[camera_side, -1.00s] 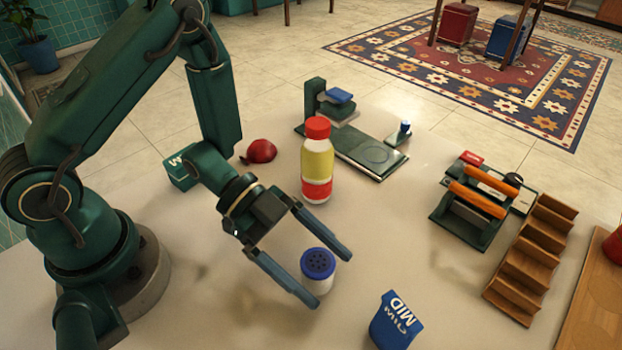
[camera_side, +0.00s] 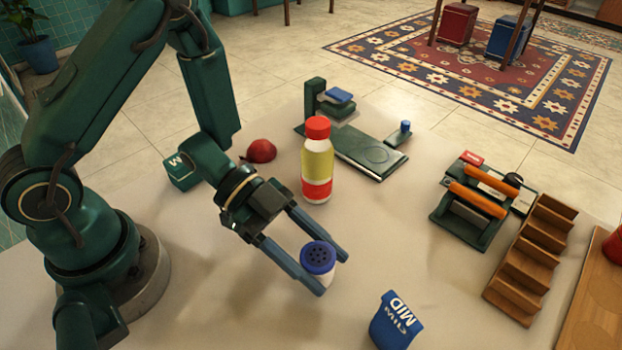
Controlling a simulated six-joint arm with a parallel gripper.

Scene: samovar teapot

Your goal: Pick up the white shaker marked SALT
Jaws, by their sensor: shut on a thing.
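A white shaker with a blue perforated cap (camera_side: 318,258) stands in the lower middle of the side view. Any SALT marking on it is not visible from here. My gripper (camera_side: 331,273) is shut on the shaker, with one blue finger on each side of it. The fingers hide part of its white body. I cannot tell whether its base touches the table.
A bottle with a red cap (camera_side: 317,162) stands just behind my gripper. A blue object marked MID (camera_side: 394,322) is at the front right. A red item (camera_side: 261,151) and a green block (camera_side: 181,172) lie behind the arm. A wooden stepped rack (camera_side: 533,258) stands at right.

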